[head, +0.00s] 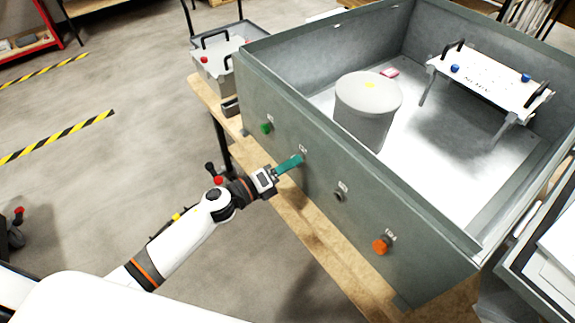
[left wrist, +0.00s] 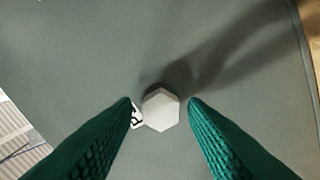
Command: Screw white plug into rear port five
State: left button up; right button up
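The white plug (left wrist: 161,109) is a pale hexagonal head against the grey panel in the left wrist view, beside a partly covered label (left wrist: 136,116). My left gripper (head: 299,158) reaches the outer wall of the grey case (head: 320,172) in the head view. Its green fingers stand on either side of the plug, with a small gap visible on both sides, so it is open. How deep the plug sits in its port cannot be told. In the head view the fingers hide the plug. My right gripper is not in view.
On the same wall are a green plug (head: 266,127), a dark port (head: 338,196) and an orange plug (head: 380,246). Inside the case stand a grey cylinder (head: 366,112) and a white handled plate (head: 487,80). A wooden bench edge (head: 310,232) runs below the wall.

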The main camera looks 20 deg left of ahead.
pick_arm(q)
jog(key=n+p, duration=0.9)
jog(key=n, duration=1.5)
jog(key=shift+f+p, duration=0.1)
jog(key=shift+p, duration=0.25)
grip_shut()
